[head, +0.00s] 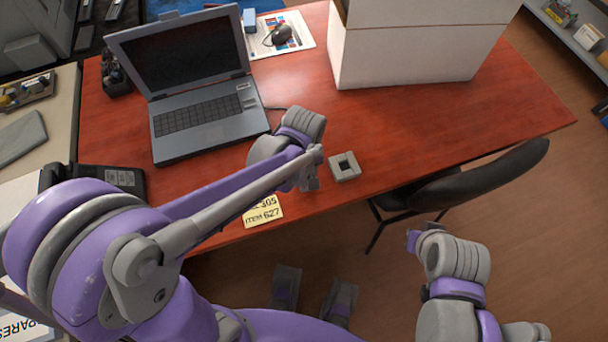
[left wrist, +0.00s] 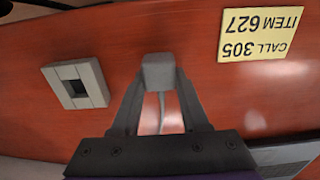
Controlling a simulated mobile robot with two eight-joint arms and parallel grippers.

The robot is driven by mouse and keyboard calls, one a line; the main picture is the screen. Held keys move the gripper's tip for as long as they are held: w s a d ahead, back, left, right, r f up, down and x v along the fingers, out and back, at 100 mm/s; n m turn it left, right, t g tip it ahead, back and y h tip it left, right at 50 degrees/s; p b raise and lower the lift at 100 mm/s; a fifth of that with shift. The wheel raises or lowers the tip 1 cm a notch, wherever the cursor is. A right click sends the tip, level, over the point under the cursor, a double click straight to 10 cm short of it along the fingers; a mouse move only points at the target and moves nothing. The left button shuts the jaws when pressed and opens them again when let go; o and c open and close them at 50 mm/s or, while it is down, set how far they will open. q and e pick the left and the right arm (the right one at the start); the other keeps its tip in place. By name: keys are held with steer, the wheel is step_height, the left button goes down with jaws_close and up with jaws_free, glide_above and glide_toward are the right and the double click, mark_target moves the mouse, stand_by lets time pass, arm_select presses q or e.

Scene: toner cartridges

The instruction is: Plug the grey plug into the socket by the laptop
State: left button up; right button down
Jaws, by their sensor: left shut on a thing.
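The grey plug (left wrist: 158,70) is a small block held between the fingertips of my left gripper (left wrist: 158,84), with a pale cable trailing behind it. The socket (left wrist: 76,85) is a pale grey square block with a dark square opening, lying on the table to the left of the plug in the left wrist view. The plug is apart from it. In the head view the socket (head: 345,166) is just right of my left gripper (head: 312,183); the plug cannot be made out there. My right arm is at the lower right; its gripper does not show.
The open laptop (head: 205,120) stands left of my left gripper on the red table (head: 430,130). A yellow note (head: 263,211) lies near the front edge. A large white box (head: 405,55) is behind the socket. A black chair (head: 480,180) stands at the front right.

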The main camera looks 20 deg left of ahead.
arm_select(q)
jaws_close()
